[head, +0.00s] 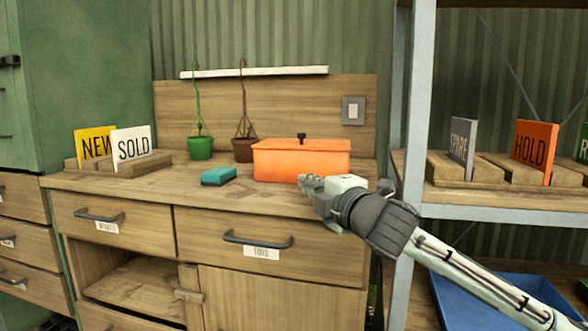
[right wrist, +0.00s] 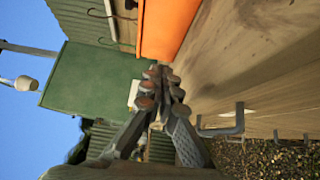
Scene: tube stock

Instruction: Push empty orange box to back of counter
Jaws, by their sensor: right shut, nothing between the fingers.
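The orange box (head: 300,162) stands upright on the wooden counter (head: 140,181), right of its middle, with a small dark knob at its top edge. Its inside is hidden. My right gripper (head: 306,184) is shut and empty, low in front of the box's front face near the counter's front edge. In the right wrist view the shut fingertips (right wrist: 163,84) lie close to the orange box (right wrist: 166,26); I cannot tell whether they touch it. My left gripper is not in view.
A teal sponge (head: 218,176) lies left of the box. NEW (head: 95,139) and SOLD (head: 131,143) signs stand at left. A metal shelf post (head: 410,130) rises at right.

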